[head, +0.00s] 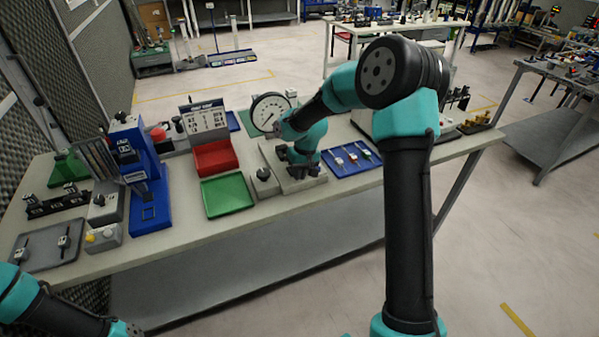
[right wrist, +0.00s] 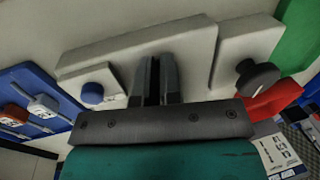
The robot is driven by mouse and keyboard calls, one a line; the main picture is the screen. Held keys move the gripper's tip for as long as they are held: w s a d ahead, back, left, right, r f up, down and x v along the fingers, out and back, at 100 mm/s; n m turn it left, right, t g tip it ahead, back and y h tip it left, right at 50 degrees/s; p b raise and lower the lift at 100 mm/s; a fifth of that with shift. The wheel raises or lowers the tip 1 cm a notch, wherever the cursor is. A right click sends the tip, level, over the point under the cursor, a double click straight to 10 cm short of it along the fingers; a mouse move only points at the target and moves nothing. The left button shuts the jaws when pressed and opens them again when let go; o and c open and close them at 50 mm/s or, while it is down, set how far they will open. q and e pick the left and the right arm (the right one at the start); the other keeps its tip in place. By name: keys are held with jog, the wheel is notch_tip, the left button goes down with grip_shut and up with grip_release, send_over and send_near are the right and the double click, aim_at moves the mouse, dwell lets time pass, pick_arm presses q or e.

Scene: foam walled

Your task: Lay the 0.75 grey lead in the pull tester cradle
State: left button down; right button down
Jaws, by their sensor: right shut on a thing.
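The pull tester stands at the middle of the bench, with a round white dial (head: 270,112) behind a pale base plate (head: 268,158). My right gripper (head: 303,171) points down close above that plate, and its dark fingers show in the right wrist view (right wrist: 154,80). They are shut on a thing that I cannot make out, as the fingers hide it. The cradle cannot be told apart under the gripper. A blue tray (head: 375,169) to the right holds small leads, which also show in the right wrist view (right wrist: 44,106). The left gripper's fingers are out of view.
A green tray (head: 227,196) and a red bin (head: 214,158) stand left of the tester. A black knob (head: 263,174) and a blue button (right wrist: 92,93) flank the gripper closely. A blue press (head: 137,150) and a grey tray (head: 45,254) stand farther left.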

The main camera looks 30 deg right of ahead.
jog(key=shift+f, duration=0.1)
jog(key=c, duration=1.2)
grip_release()
jog(key=d+r, duration=0.3)
jog(key=r, duration=1.4)
jog(key=shift+s+d, duration=0.2)
